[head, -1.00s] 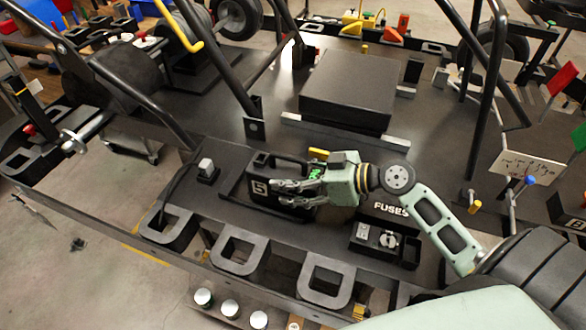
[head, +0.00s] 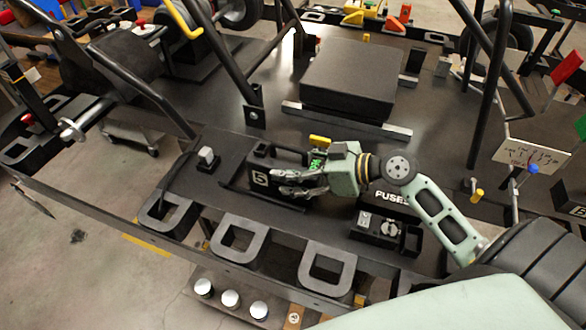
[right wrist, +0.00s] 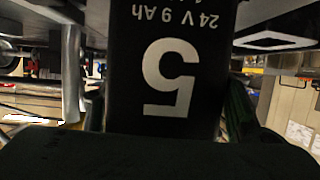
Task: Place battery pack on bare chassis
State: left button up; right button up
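The battery pack (head: 262,160) is a black box with a white "5". It stands upright in a low black tray (head: 232,188) on the dark chassis deck (head: 200,228). In the right wrist view the battery pack (right wrist: 170,75) fills the middle, its "5" and "24V 9Ah" upside down. My right gripper (head: 290,182) reaches it from the right. Its fingers lie close along both sides of the pack, with no clear gap in the wrist view. The far finger is hidden in the head view. My left gripper is not in view.
A fuse box (head: 385,230) marked "FUSES" sits right of the pack. A grey post block (head: 207,157) stands left of it. A large black box (head: 350,80) lies behind, with a metal bar (head: 345,120) before it. Black frame tubes rise around the deck.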

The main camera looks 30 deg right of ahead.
jog(key=shift+o, duration=0.8)
jog(key=shift+s+a+f, duration=0.15)
jog(key=shift+s+f, duration=0.05)
jog(key=shift+f, duration=0.3)
jog(key=shift+r+p, duration=0.25)
jog(key=shift+p, duration=0.1)
jog(key=shift+r+p, duration=0.35)
jog(key=shift+p, duration=0.05)
jog(key=b+v, duration=0.2)
jog(key=v, duration=1)
jog(key=shift+r+b, duration=0.25)
jog(key=shift+b, duration=0.15)
jog(key=shift+w, duration=0.2)
